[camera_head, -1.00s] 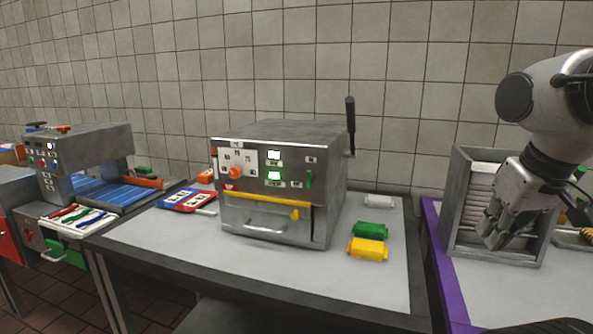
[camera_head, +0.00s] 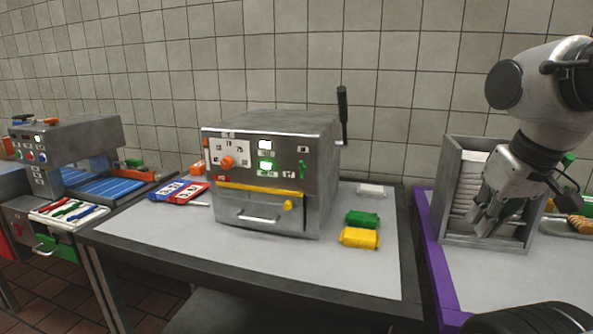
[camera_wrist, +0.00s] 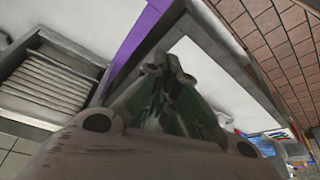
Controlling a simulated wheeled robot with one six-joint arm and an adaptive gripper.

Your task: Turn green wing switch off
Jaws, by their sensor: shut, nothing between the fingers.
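The metal machine (camera_head: 268,168) stands on the middle table. On the right of its front panel is a small green wing switch (camera_head: 302,170), seen upright, with an orange knob (camera_head: 228,162) to its left. Two lit displays sit between them, the lower one green. My gripper (camera_head: 480,228) is far to the right, in front of the slatted metal rack, and well apart from the machine. It is shut and empty. In the wrist view its fingers (camera_wrist: 172,85) fill the middle; the green switch is not seen there.
The slatted rack (camera_head: 452,192) stands on the purple-edged right table (camera_head: 433,255). Green (camera_head: 363,219) and yellow (camera_head: 359,238) blocks lie right of the machine. A black lever (camera_head: 342,113) rises from its right side. The middle table's front is clear.

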